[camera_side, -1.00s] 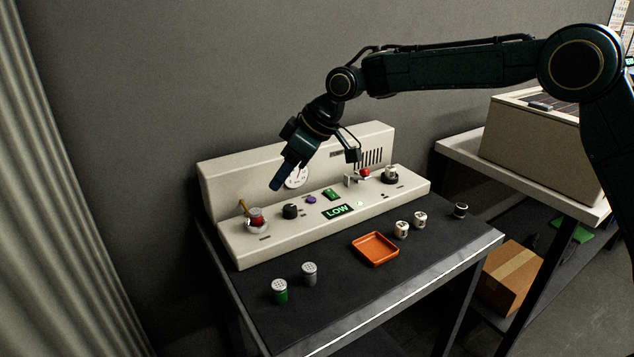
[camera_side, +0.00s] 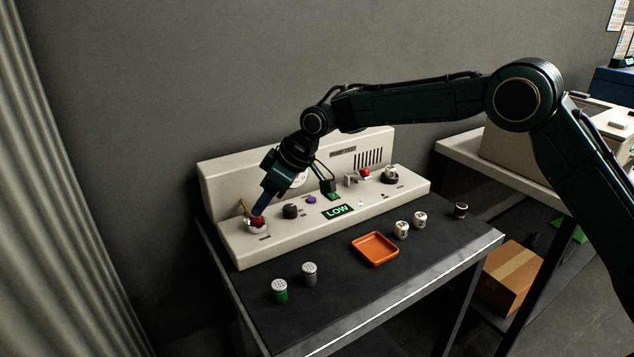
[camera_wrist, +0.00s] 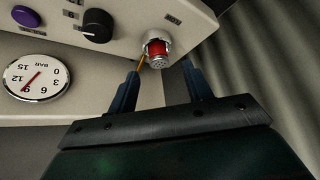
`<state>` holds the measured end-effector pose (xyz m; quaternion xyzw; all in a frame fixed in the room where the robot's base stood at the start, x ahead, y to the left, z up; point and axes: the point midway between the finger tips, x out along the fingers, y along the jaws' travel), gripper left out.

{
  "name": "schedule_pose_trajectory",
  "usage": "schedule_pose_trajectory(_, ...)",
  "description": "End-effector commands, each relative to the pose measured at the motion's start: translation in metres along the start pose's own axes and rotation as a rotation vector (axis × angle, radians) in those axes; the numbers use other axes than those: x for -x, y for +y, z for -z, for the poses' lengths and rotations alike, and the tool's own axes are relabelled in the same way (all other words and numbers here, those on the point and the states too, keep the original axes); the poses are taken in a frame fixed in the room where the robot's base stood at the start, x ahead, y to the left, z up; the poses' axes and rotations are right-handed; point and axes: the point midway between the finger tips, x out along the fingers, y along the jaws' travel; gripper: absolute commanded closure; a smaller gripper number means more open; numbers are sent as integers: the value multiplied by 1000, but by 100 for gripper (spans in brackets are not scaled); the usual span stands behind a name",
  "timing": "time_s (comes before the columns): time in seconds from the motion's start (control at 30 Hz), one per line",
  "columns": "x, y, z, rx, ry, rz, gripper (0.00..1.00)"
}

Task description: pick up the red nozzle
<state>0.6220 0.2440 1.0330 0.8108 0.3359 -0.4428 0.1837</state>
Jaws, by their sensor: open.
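The red nozzle (camera_side: 257,222) sits in a pale round holder at the left end of the machine's deck. In the wrist view the red nozzle (camera_wrist: 157,48) stands in its clear or silvery holder, with a grey perforated end facing the camera. My gripper (camera_side: 259,212) is right at the nozzle in the side view, its fingers pointing down. In the wrist view my gripper (camera_wrist: 164,75) is open, with one finger on each side of the nozzle's line and the space between them empty. I cannot tell whether a finger touches it.
A tan stick (camera_side: 245,207) leans beside the holder. A black knob (camera_side: 290,211) and a purple button (camera_side: 311,199) sit to the right. An orange tray (camera_side: 375,249), green canister (camera_side: 279,291) and grey canister (camera_side: 309,273) stand on the dark bench. A gauge (camera_wrist: 37,77) is on the back panel.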

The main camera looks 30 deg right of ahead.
Motion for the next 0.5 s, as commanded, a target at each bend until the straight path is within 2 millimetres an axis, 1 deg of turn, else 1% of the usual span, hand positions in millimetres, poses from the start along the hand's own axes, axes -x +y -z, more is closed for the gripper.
schedule_pose_trajectory(0.1, -14, 1, 0, 0, -2, 1, 50)
schedule_pose_trajectory(0.3, -34, 1, 0, 0, 0, 0, 50)
schedule_pose_trajectory(0.5, -41, 1, 0, 0, 0, 0, 50)
